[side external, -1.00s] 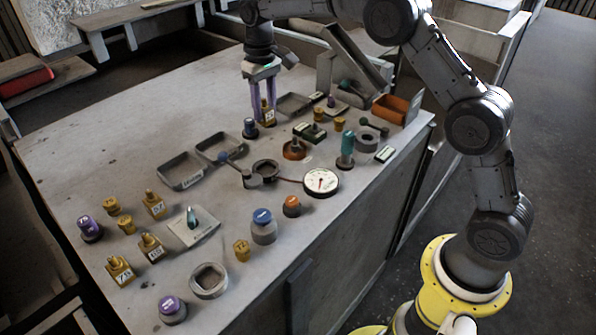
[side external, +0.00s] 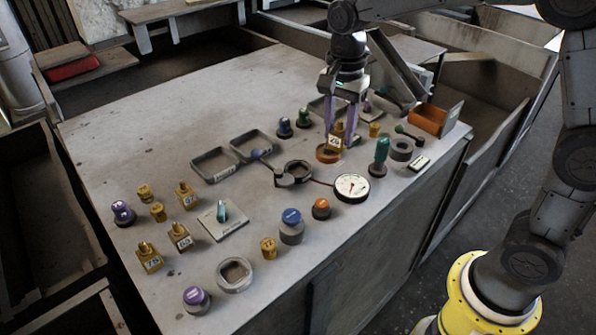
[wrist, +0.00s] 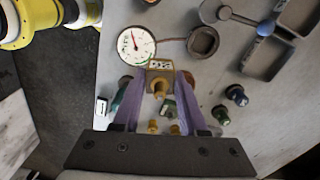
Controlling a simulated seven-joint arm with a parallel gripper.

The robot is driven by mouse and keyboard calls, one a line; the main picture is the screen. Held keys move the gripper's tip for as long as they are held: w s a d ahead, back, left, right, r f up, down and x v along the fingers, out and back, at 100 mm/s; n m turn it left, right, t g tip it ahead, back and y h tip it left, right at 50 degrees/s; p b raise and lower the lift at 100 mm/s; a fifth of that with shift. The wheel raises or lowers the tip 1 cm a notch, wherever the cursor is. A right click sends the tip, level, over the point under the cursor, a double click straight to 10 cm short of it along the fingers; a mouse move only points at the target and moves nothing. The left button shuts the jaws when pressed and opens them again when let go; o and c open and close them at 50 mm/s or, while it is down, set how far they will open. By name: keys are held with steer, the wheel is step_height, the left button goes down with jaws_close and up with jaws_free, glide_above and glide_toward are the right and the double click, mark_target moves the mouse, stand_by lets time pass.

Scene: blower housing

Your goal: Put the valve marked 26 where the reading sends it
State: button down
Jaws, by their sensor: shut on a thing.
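My gripper (side external: 340,131) is shut on a yellow valve (side external: 335,143), whose white label seems to read 26. In the wrist view the valve (wrist: 160,82) sits between the purple fingers. It is over an orange ring (side external: 326,155); I cannot tell whether it touches it. A round white gauge (side external: 351,187) with a red needle lies nearby, and it shows in the wrist view (wrist: 136,46); its numbers are too small to read. Two grey trays (side external: 214,166) (side external: 251,146) stand left of a dark socket (side external: 298,171). They look empty.
Several other labelled yellow valves (side external: 186,197) stand at the left, near a plate with a teal knob (side external: 222,217). A tall teal-topped part (side external: 381,157) stands close to my gripper's right. An orange bin (side external: 429,119) is at the right edge. The back left of the table is clear.

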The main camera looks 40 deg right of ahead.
steer(key=s+a+r, duration=0.2)
steer(key=s+r, duration=0.2)
steer(key=s, duration=0.2)
steer(key=shift+s+m, duration=0.2)
steer(key=shift+m, duration=0.1)
steer(key=shift+w+f, duration=0.1)
steer(key=w+f, duration=0.2)
steer(key=w, duration=0.2)
steer(key=w+a+f, duration=0.1)
steer(key=w+f, duration=0.2)
steer(key=w, duration=0.1)
steer(key=w+a+f, duration=0.1)
steer(key=w+f, duration=0.2)
steer(key=w, duration=0.1)
steer(key=shift+w+f, duration=0.15)
steer(key=shift+w+a+f, duration=0.15)
steer(key=shift+w+f, duration=0.35)
steer(key=shift+f, duration=0.1)
steer(key=shift+w+f, duration=0.15)
steer(key=shift+f, duration=1.5)
